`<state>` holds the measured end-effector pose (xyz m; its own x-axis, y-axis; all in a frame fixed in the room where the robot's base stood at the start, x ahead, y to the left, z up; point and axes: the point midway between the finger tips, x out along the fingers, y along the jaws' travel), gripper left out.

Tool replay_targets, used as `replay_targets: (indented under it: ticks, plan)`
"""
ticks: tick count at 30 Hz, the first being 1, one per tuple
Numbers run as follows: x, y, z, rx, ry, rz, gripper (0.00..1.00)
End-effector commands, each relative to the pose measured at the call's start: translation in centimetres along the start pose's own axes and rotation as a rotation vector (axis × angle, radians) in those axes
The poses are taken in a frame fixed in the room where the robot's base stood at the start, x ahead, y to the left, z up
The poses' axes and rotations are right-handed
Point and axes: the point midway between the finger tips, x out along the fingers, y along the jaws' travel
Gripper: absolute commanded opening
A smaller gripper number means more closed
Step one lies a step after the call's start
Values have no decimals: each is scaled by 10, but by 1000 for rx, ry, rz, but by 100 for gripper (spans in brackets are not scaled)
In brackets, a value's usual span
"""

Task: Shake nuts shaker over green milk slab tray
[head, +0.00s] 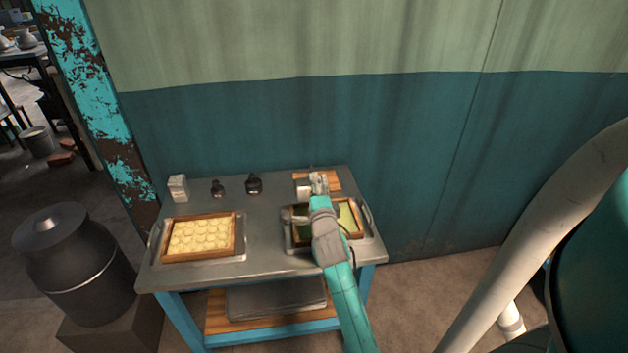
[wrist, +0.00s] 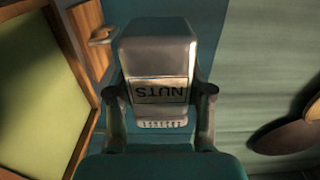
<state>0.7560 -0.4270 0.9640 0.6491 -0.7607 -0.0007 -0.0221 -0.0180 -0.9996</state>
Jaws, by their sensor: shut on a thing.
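The nuts shaker (wrist: 158,55) is a metal container with a black NUTS label, upside down in the wrist view. My gripper (wrist: 160,98) is shut on it, one finger on each side. In the head view the shaker (head: 303,188) seems to be the pale piece at my gripper (head: 316,184), near the back of the right tray. The green milk slab (head: 346,217) lies in a wooden frame on that metal tray (head: 289,240), partly hidden by my arm. The green slab also shows at the left of the wrist view (wrist: 35,90), beside the shaker.
A wooden frame of yellowish pieces (head: 200,235) sits on the left tray. A white carton (head: 178,188) and two small dark containers (head: 217,189) (head: 253,184) stand along the back of the metal table (head: 265,215). A wall is behind; a milk can (head: 70,260) stands at left.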

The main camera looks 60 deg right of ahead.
Motion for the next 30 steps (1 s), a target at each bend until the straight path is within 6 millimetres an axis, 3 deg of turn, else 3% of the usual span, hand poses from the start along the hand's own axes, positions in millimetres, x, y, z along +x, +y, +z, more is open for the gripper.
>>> replay_targets:
  ticks: [15, 30]
  plan:
    - [0, 45, 2, 426, 0, 1, 11]
    - [0, 53, 2, 509, -1, -1, 11]
